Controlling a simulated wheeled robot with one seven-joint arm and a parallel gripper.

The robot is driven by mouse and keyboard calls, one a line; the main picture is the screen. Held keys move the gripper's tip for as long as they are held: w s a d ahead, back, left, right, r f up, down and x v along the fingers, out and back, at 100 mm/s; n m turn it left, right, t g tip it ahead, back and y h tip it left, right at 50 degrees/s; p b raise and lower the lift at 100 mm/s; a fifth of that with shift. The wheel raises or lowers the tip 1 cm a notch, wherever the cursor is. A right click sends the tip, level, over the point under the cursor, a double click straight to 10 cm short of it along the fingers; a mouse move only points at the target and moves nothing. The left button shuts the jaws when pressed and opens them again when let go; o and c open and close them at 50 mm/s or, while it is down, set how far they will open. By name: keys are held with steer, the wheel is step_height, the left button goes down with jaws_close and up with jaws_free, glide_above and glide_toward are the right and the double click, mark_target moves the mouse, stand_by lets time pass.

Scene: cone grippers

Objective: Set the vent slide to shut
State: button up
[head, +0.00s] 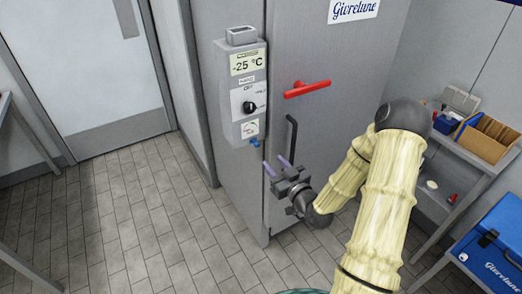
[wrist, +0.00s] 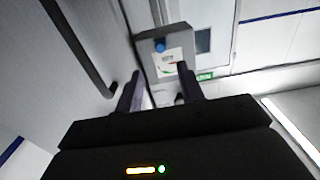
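The grey control box (head: 243,95) is fixed to the cold-room front, left of the door. Near its lower end is a small white label (head: 250,128) with a coloured mark. A small blue knob (head: 255,143) sticks out at the bottom, and I take it for the vent slide. It also shows in the wrist view (wrist: 159,46), beside the label; its setting is too small to read. My gripper (head: 275,163) is below the blue knob, apart from it. In the wrist view my gripper (wrist: 160,76) has its fingers apart, with nothing held between them.
A black dial (head: 249,107) and a -25 °C display (head: 246,62) are higher on the box. A red handle (head: 307,89) and a black vertical bar handle (head: 291,138) are on the door close by. A shelf with boxes (head: 488,137) stands right. The tiled floor at left is clear.

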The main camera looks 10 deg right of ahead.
mark_target(258, 145)
steer(key=p+x, duration=0.1)
steer(key=x, duration=0.7)
steer(key=shift+w+a+p, duration=0.1)
steer(key=shift+w+p, duration=0.3)
jaws_close()
